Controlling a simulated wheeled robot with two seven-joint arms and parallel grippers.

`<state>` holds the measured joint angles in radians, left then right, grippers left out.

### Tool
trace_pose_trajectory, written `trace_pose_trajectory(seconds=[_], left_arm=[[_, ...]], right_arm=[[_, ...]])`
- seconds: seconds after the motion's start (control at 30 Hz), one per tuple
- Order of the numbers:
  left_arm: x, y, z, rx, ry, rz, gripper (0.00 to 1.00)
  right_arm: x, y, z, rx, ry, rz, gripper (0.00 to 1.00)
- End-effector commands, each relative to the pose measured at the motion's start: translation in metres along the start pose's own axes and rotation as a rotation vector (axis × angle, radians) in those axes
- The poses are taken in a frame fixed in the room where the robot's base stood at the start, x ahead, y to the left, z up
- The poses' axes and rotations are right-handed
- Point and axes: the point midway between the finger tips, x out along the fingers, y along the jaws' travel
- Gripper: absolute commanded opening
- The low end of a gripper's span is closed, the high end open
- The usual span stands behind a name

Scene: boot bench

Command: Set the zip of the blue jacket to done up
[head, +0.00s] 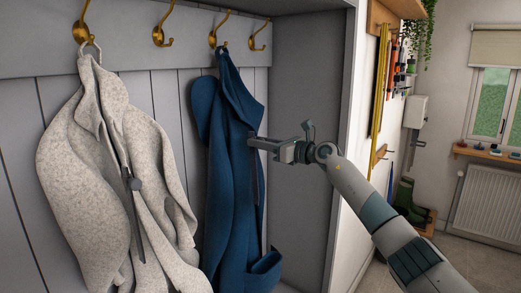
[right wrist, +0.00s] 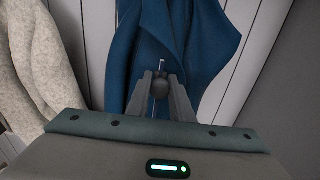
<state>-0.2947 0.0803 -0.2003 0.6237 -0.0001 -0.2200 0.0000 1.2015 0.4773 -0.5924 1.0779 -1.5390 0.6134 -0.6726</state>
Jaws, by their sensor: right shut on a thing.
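The blue jacket (head: 220,180) hangs from a brass hook in the head view, in the right half of the bench alcove. My right gripper (head: 252,141) reaches in from the right to the jacket's front, at upper-middle height. In the right wrist view the jacket (right wrist: 150,40) fills the upper middle. There my right gripper (right wrist: 160,86) is shut on a small dark round zip pull (right wrist: 160,85), with a thin pale strip just above it. The zip line below the pull is hidden by the gripper. My left gripper is in neither view.
A cream fleece jacket (head: 85,180) with a dark zip hangs to the left. Several brass hooks (head: 162,37) line the rail above. The alcove's grey side wall (head: 305,90) stands close to the right of the blue jacket. Green boots (head: 410,200) stand beyond.

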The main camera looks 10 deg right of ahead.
Motion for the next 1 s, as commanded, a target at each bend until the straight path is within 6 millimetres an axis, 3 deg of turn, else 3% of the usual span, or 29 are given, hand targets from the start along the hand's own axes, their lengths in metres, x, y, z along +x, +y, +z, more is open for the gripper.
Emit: trace_pose_trajectory(seconds=[0.3, 0.33, 0.4, 0.77, 1.0], left_arm=[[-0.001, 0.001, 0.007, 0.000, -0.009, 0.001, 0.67], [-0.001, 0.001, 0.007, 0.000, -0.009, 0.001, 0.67], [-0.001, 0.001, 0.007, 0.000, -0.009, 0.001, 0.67], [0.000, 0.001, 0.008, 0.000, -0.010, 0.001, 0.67], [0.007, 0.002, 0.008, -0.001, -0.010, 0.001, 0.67]], right_arm=[[0.000, 0.001, 0.003, -0.001, -0.004, 0.000, 0.00], [0.000, 0.001, 0.003, -0.001, -0.004, 0.000, 0.23], [0.000, 0.001, 0.003, -0.001, -0.003, 0.001, 0.39], [-0.001, 0.000, 0.001, -0.001, -0.002, 0.000, 0.39], [-0.015, -0.001, 0.000, -0.003, -0.002, -0.001, 0.39]])
